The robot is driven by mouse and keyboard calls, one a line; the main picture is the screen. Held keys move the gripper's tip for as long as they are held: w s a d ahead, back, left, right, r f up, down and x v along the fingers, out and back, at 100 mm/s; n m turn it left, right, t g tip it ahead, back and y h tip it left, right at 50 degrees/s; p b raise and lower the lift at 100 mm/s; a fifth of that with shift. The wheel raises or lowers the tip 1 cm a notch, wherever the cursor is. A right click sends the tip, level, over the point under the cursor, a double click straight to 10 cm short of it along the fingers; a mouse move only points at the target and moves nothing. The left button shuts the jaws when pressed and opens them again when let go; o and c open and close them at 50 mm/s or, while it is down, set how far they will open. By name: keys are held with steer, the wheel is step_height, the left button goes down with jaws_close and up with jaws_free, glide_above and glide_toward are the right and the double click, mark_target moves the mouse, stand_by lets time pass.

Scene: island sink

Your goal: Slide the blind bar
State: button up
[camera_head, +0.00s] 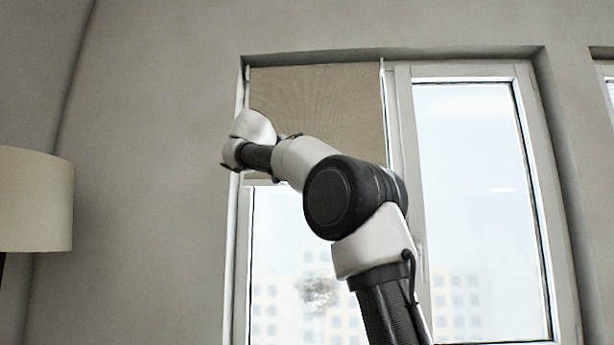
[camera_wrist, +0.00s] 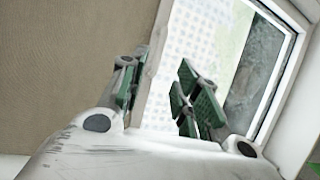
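The beige blind (camera_head: 318,100) covers the upper part of the left window pane. Its pale bottom bar (camera_head: 258,182) shows in the head view just below my wrist, and my arm hides much of it. In the wrist view the blind cloth (camera_wrist: 70,60) fills the left side, and the bar (camera_wrist: 155,50) runs steeply along its edge. My gripper (camera_wrist: 158,78) is open, with green-padded fingers. The bar's lower stretch lies between the fingers in the picture, close to the left one. I cannot tell whether they touch. The fingers are not clear in the head view.
The window frame (camera_head: 398,110) divides the blind side from a bare right pane (camera_head: 475,200). A grey wall recess surrounds the window. A lamp shade (camera_head: 35,200) stands at the far left. The window's white side frame (camera_wrist: 285,85) is right of my fingers in the wrist view.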

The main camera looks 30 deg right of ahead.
steer(key=v, duration=0.3)
stand_by(0.5)
